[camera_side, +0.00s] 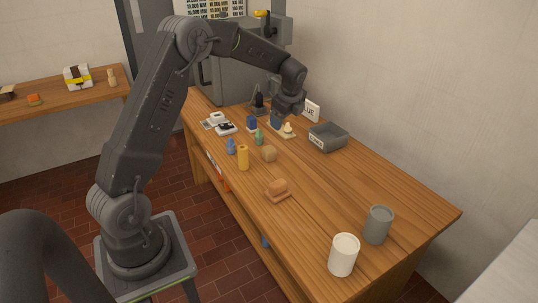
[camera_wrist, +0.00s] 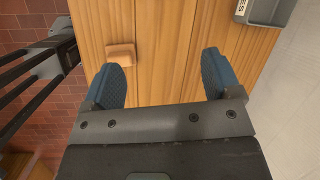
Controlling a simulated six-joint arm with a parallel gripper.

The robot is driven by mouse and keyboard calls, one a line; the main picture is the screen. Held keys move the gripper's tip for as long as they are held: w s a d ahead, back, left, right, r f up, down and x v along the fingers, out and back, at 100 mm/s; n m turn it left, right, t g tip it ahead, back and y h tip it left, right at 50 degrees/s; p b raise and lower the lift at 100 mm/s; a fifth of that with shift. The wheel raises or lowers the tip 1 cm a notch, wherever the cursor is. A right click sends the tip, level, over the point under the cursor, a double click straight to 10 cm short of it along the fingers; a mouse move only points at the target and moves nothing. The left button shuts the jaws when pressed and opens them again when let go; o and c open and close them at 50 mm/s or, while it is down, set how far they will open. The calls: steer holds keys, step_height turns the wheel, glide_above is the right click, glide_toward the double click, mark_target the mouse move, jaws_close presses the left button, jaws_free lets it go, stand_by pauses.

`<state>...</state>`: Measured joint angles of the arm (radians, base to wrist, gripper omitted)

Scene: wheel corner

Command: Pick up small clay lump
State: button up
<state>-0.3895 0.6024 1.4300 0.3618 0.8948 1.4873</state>
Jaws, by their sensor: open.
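No piece is marked as the small clay lump. A tan, roughly cubic lump (camera_side: 269,154) sits mid-table in the side view, and an orange-brown piece (camera_side: 277,188) lies nearer on a thin base. The wrist view shows one small tan-orange block (camera_wrist: 121,56) beyond the left finger; I cannot tell which of these it is. My gripper (camera_side: 276,121) is over the far part of the table, beside a small cream piece on a pale board (camera_side: 288,130). In the wrist view my gripper (camera_wrist: 162,78) has its blue fingers wide apart, with bare wood between them.
A grey tray (camera_side: 328,137) stands by the wall, right of my gripper. White (camera_side: 343,255) and grey (camera_side: 378,224) canisters stand at the near end. Wood between is clear.

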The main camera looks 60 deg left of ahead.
steer(key=w+a+f+m+g, duration=0.1)
steer(key=w+a+f+m, duration=0.15)
steer(key=a+f, duration=0.55)
steer(key=m, duration=0.1)
glide_toward(269, 158)
steer(key=shift+a+f+y, duration=0.15)
steer(key=shift+a+y, duration=0.05)
steer(key=shift+y, duration=0.1)
steer(key=shift+a+x, duration=0.1)
steer(key=shift+x, duration=1.45)
steer(key=shift+a+x, duration=0.15)
steer(key=shift+x, duration=1.4)
steer(key=c, duration=1.1)
steer(key=shift+r, duration=0.2)
